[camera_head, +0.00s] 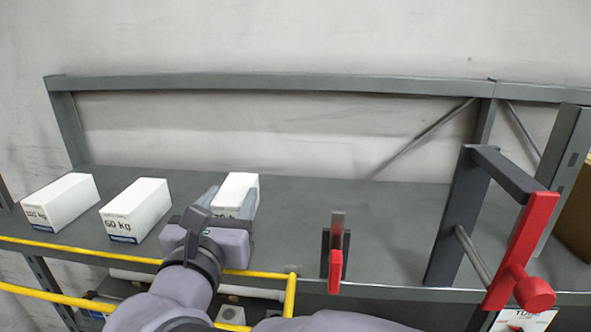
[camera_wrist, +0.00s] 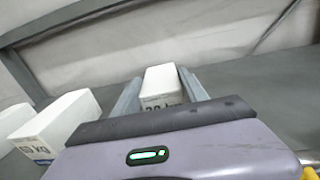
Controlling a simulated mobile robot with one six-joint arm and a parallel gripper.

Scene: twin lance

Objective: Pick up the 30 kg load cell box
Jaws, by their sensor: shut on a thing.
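The 30 kg load cell box (camera_head: 239,190) is a white box on the grey shelf, the rightmost of the three white boxes. Its label is partly hidden by my gripper in the head view. In the wrist view the box (camera_wrist: 161,84) sits between the two fingers, its label cut off by the gripper body. My gripper (camera_head: 231,202) is shut on this box, with a finger on each side. The box appears to rest at shelf level; I cannot tell whether it is lifted.
The 60 kg box (camera_head: 137,210) and another white box (camera_head: 60,202) stand to the left. A red-handled tool (camera_head: 335,262) and a dark frame with a red lever (camera_head: 513,250) stand to the right. A yellow rail (camera_head: 80,250) runs along the front. The shelf behind is clear.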

